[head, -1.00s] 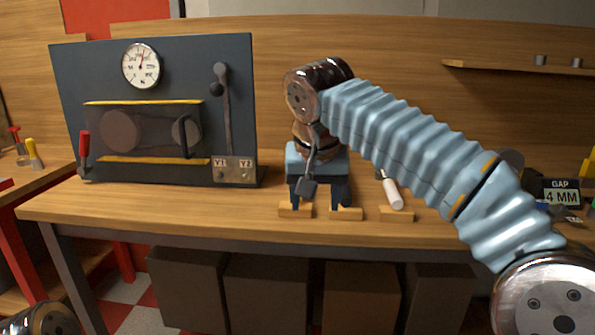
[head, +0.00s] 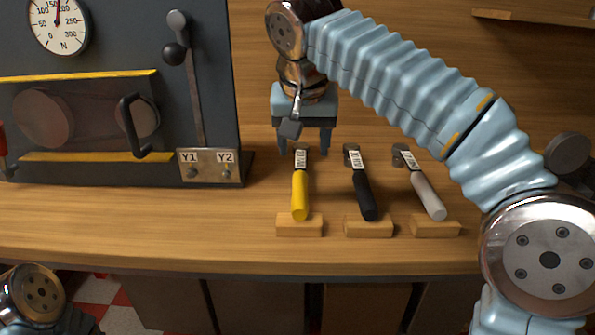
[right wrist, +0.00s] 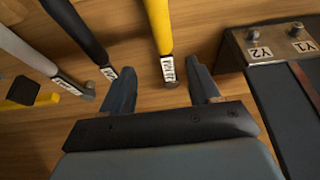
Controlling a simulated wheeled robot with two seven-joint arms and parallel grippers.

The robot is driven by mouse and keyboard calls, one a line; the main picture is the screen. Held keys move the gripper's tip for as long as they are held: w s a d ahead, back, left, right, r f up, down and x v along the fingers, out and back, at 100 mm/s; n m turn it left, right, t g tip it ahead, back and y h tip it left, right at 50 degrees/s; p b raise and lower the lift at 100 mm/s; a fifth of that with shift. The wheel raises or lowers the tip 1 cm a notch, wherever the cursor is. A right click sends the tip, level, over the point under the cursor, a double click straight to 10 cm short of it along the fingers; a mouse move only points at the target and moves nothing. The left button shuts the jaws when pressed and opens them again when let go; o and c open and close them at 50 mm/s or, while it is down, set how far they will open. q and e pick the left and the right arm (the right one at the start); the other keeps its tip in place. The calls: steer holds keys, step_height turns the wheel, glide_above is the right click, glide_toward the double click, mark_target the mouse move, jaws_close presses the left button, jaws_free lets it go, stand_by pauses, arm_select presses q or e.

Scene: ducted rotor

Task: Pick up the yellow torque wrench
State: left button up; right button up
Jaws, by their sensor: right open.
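The yellow torque wrench (head: 299,192) lies on the bench, its handle end resting on a wooden block and its labelled head toward the back. My right gripper (head: 304,145) is open and empty, pointing down over the head end of this wrench. In the right wrist view, the yellow wrench (right wrist: 158,28) reaches with its head between the two spread fingers of the right gripper (right wrist: 160,67), not gripped. I cannot tell the exact height gap. My left gripper is not in view.
A black-handled wrench (head: 362,190) and a white-handled wrench (head: 427,194) lie to the right on their own blocks. A dark test panel (head: 218,110) with a dial (head: 58,24) and levers stands to the left. The bench front (head: 150,235) is clear.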

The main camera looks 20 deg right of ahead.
mark_target(300, 178)
steer(key=x, duration=0.5)
steer(key=shift+f+b, duration=0.25)
steer(key=shift+b, duration=0.15)
steer(key=x, duration=0.4)
steer(key=shift+s+a+f+b, duration=0.2)
steer(key=shift+a+f+b, duration=0.15)
steer(key=shift+w+f, duration=0.15)
steer(key=shift+f, duration=0.2)
steer(key=shift+c, duration=0.2)
jaws_close()
steer(key=shift+r, duration=0.15)
